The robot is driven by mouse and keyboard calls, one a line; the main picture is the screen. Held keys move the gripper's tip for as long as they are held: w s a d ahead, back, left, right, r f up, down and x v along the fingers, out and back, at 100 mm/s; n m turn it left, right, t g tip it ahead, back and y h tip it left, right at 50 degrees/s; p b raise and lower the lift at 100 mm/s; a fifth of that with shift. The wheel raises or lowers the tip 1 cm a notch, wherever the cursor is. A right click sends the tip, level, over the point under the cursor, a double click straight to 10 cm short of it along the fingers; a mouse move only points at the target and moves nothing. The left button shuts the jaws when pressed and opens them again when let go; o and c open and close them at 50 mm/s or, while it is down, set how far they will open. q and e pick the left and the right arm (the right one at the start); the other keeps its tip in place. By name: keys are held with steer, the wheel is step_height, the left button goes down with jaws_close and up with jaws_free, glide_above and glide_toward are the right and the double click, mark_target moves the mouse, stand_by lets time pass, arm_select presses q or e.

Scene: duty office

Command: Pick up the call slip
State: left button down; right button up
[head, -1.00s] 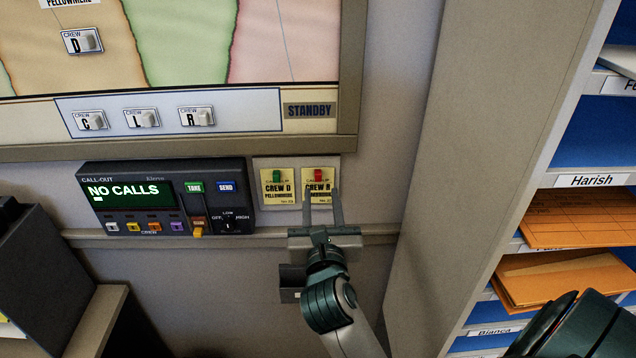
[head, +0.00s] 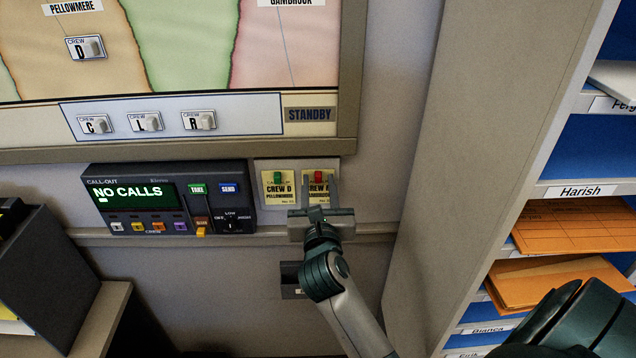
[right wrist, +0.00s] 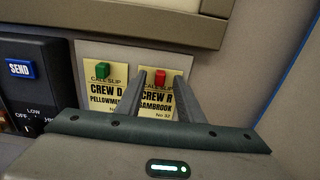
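Two yellow call slips hang side by side on a pale panel right of the call-out unit. The left slip (head: 279,190), held by a green clip, reads CREW D PELLOWMERE. My right gripper (head: 320,190) is upright in front of the right slip. Its fingers are apart, one toward each side of that slip, with the slip's text showing between them in the right wrist view (right wrist: 157,97). I cannot tell whether they touch it. My left gripper is not in view.
The call-out unit (head: 168,200) shows NO CALLS, left of the slips. A framed map board (head: 180,70) hangs above. A rail (head: 375,230) runs along the wall below. A pigeonhole shelf (head: 440,180) with orange envelopes (head: 560,225) stands at the right.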

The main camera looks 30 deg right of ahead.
jaws_close()
stand_by(0.5)
